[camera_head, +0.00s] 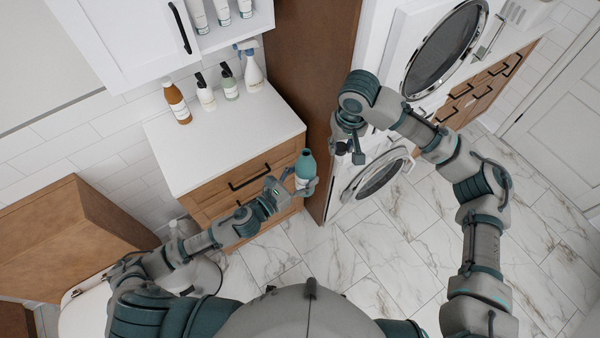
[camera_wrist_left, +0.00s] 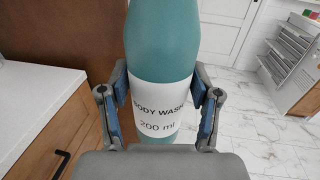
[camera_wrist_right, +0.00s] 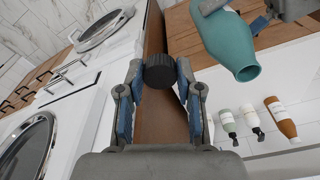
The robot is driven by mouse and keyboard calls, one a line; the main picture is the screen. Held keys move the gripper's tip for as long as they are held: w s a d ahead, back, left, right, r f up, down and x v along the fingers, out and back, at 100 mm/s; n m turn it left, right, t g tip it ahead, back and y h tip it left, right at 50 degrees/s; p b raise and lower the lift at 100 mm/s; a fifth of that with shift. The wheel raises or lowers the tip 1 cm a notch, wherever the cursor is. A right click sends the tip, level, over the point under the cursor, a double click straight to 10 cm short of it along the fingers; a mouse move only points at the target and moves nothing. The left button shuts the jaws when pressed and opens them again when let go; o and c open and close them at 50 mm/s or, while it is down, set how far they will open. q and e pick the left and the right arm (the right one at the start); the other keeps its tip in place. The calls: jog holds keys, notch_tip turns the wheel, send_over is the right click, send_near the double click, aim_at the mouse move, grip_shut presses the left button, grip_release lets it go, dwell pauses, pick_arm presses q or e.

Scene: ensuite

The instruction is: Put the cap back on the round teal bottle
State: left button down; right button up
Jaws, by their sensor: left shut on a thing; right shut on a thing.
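The round teal bottle (camera_head: 305,166) has a white label reading "BODY WASH 200 ml" and an open, uncapped mouth. My left gripper (camera_head: 304,186) is shut on it, with a finger on each side of the label in the left wrist view (camera_wrist_left: 160,105). The right wrist view shows the bottle (camera_wrist_right: 232,45) at the upper right, its mouth apart from the cap. My right gripper (camera_head: 347,150) is shut on the black ribbed cap (camera_wrist_right: 159,71), held between its fingertips. In the head view the cap is to the right of the bottle and apart from it.
A white counter (camera_head: 215,135) over wooden drawers holds an amber bottle (camera_head: 177,103) and several pump and spray bottles. A tall brown panel (camera_head: 312,70) stands behind my grippers. Front-loading machines (camera_head: 440,55) are at the right. The marble floor (camera_head: 400,250) is clear.

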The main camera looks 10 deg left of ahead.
notch_tip(320, 180, up, 7)
jog(key=n, duration=0.2)
send_over(304, 153)
jog(key=d, duration=0.2)
jog(key=shift+w+a+r, duration=0.1)
jog(key=shift+w+a, duration=0.1)
jog(key=shift+a, duration=0.05)
jog(key=shift+a+r, duration=0.1)
jog(key=shift+a, duration=0.4)
jog(key=shift+d+f, duration=0.75)
jog(key=shift+d, duration=0.2)
jog(key=shift+a+f, duration=0.25)
jog(key=shift+f, duration=0.55)
jog(key=shift+a+f, duration=0.5)
jog(key=shift+a, duration=0.1)
jog(key=shift+s+d, duration=0.1)
jog(key=shift+d, duration=0.1)
jog(key=shift+s+a, duration=0.1)
jog(key=shift+a, duration=0.75)
jog(key=shift+d+f, duration=0.3)
jog(key=shift+f, duration=0.45)
jog(key=shift+d+f, duration=0.15)
jog(key=shift+d, duration=0.1)
jog(key=shift+a, duration=0.2)
